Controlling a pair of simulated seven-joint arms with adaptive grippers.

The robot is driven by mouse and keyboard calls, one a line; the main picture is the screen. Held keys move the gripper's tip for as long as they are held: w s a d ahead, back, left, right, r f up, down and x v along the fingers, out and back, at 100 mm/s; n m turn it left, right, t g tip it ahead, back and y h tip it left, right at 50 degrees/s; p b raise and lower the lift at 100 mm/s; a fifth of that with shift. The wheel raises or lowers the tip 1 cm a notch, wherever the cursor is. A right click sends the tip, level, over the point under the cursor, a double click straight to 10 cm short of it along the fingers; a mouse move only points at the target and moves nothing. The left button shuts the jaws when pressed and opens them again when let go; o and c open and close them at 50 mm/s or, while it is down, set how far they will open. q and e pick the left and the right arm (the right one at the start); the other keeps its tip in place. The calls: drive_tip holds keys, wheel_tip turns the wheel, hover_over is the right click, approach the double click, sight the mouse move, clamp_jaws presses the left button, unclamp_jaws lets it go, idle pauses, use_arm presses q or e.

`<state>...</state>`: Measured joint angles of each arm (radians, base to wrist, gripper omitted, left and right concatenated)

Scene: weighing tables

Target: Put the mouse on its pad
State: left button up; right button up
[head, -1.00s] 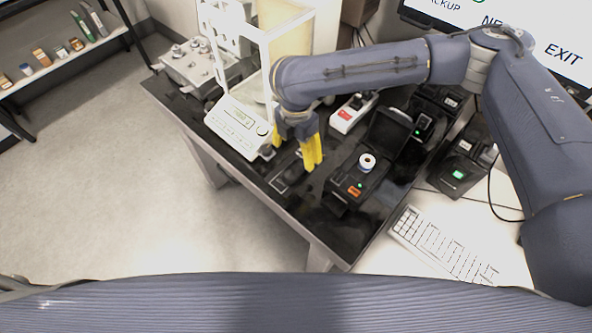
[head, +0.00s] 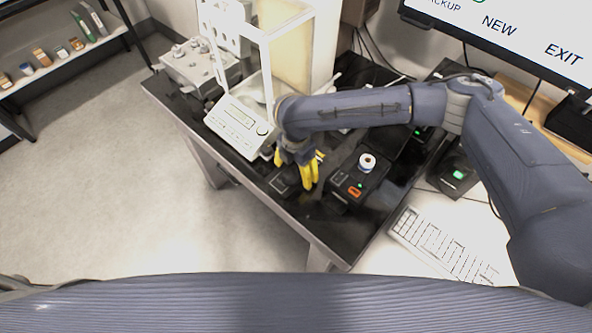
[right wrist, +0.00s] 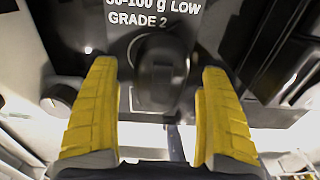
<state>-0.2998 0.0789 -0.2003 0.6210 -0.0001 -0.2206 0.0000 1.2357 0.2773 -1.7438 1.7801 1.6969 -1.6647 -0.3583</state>
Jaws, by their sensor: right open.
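My right gripper (head: 308,176) has yellow fingers and points down over the front of the black table, between the white scale and the black printer-like device. In the right wrist view its fingers (right wrist: 160,118) are apart. A dark rounded thing (right wrist: 160,72), blurred and probably the mouse, shows between and beyond them; contact cannot be told. In the head view this thing is hidden by the gripper. A small dark rectangle with a pale outline (head: 283,184), possibly the pad, lies just left of the fingers. My left gripper is out of view.
The white scale (head: 238,122) stands left of my gripper. A black device with a white roll (head: 356,188) stands close on its right. A white keyboard (head: 440,245) lies at right. Dark table (head: 325,232) is bare near the front corner.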

drive_tip(key=shift+f, duration=0.15)
drive_tip(key=c, duration=1.3)
drive_tip(key=shift+c, duration=0.2)
